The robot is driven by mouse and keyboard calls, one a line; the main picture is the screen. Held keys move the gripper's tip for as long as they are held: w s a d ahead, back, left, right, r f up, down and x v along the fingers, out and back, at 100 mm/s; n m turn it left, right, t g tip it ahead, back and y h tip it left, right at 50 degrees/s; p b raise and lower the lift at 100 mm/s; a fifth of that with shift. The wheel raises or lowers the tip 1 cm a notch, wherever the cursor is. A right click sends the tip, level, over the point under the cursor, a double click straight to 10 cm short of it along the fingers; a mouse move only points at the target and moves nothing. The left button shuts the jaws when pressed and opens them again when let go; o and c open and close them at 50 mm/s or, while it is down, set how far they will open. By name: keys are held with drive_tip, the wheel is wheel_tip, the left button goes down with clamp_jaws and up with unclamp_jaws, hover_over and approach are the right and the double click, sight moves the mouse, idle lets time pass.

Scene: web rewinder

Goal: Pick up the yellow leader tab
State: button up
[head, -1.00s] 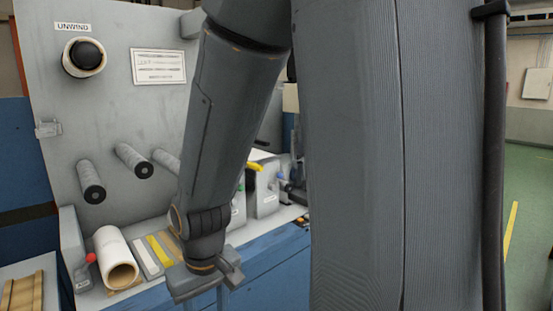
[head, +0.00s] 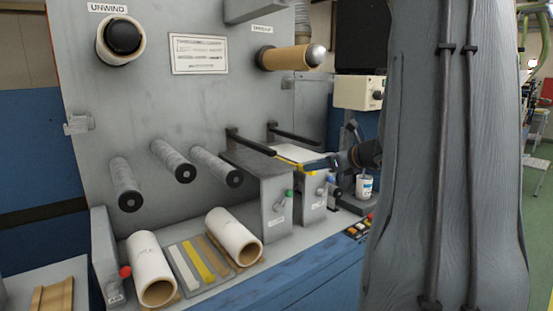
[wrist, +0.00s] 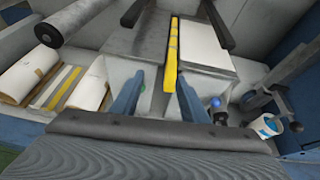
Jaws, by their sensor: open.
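A long yellow strip, likely the leader tab (head: 290,163), lies along the edge of a white sheet on the right-hand block. It also shows in the wrist view (wrist: 172,55), with dark marks along it. My gripper (head: 318,165) is at this block, coming from the right; its fingers are small and partly hidden in the head view. In the wrist view my gripper (wrist: 160,80) is open and empty, with the strip's near end just beyond and between the fingertips. I cannot tell the height gap. Another yellow strip (head: 196,262) lies on the low tray between two white rolls.
Two dark bars (head: 251,142) stick out near the blocks. Green and blue knobs (head: 289,193) sit on the block fronts. Grey rollers (head: 173,160) are at the left. A white cup (head: 364,185) and a stand are at the right.

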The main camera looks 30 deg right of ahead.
drive_tip(key=shift+m, duration=0.4)
drive_tip(key=shift+w+d+f+p, duration=0.25)
drive_tip(key=shift+w+f+p, duration=0.25)
drive_tip(key=shift+w, duration=0.7)
drive_tip(key=shift+w+d+f+p, duration=0.3)
drive_tip(key=shift+w+f+p, duration=0.25)
drive_tip(key=shift+w, duration=0.6)
drive_tip(key=shift+w+d+f+p, duration=0.25)
drive_tip(key=shift+w+f+p, duration=0.25)
drive_tip(key=shift+w, duration=0.7)
clamp_jaws()
